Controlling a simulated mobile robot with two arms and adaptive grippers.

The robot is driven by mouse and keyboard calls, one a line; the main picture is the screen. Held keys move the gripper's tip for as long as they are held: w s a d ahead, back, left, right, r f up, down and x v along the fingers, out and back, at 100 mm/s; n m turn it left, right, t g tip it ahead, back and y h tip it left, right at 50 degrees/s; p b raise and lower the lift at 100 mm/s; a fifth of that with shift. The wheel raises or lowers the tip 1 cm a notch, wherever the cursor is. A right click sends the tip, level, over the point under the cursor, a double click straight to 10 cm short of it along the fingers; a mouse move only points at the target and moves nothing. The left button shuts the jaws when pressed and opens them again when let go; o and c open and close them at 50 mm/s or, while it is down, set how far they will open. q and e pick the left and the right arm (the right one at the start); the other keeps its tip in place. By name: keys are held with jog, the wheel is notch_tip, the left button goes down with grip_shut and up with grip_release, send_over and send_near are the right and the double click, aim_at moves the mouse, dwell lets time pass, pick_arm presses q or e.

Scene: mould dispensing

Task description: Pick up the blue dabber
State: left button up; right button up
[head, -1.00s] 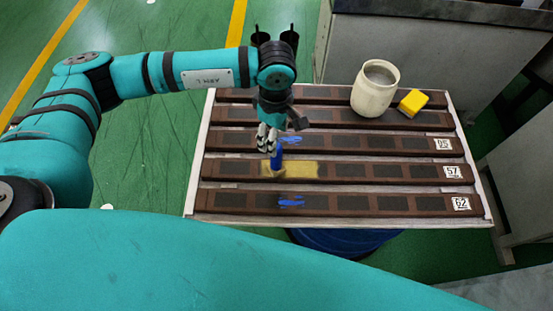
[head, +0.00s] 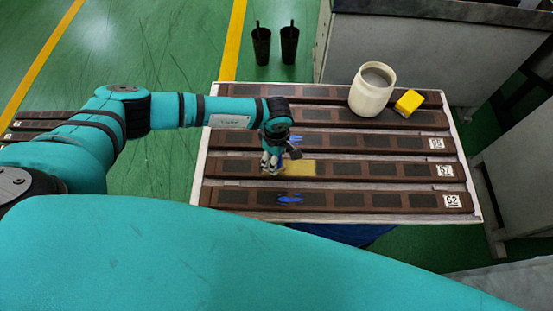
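The blue dabber does not show clearly. My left gripper (head: 270,168) is low over the second brown mould strip from the front, by the left end of a yellow-tan patch (head: 300,168), where the dabber stood upright a second ago. The gripper points down and seems to cover the dabber. Its fingers are too small and hidden to tell whether they are open or shut on it. My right gripper is not in view.
Several brown mould strips (head: 337,202) lie on a white-edged table (head: 202,165); two bear blue smears. A cream jar (head: 371,95) and a yellow block (head: 409,102) stand at the back right. Two black cups (head: 275,45) are on the floor behind.

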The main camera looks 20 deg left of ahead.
pick_arm(q)
grip_shut()
dwell(0.4)
jog(key=shift+w+r+b, duration=0.1)
jog(key=shift+r+b, duration=0.25)
jog(key=shift+r, duration=0.1)
notch_tip(320, 180, up, 2)
jog(key=shift+r+b, duration=0.1)
jog(key=shift+b, duration=0.55)
jog(key=s+d+r+b, duration=0.1)
jog(key=s+d+b, duration=0.1)
jog(key=s, duration=0.6)
jog(key=s+d+r+b, duration=0.1)
jog(key=s+d+b, duration=0.1)
jog(key=s, duration=0.5)
jog(key=shift+s+d+b, duration=0.15)
jog(key=shift+s+b, duration=0.2)
jog(key=shift+b, duration=0.1)
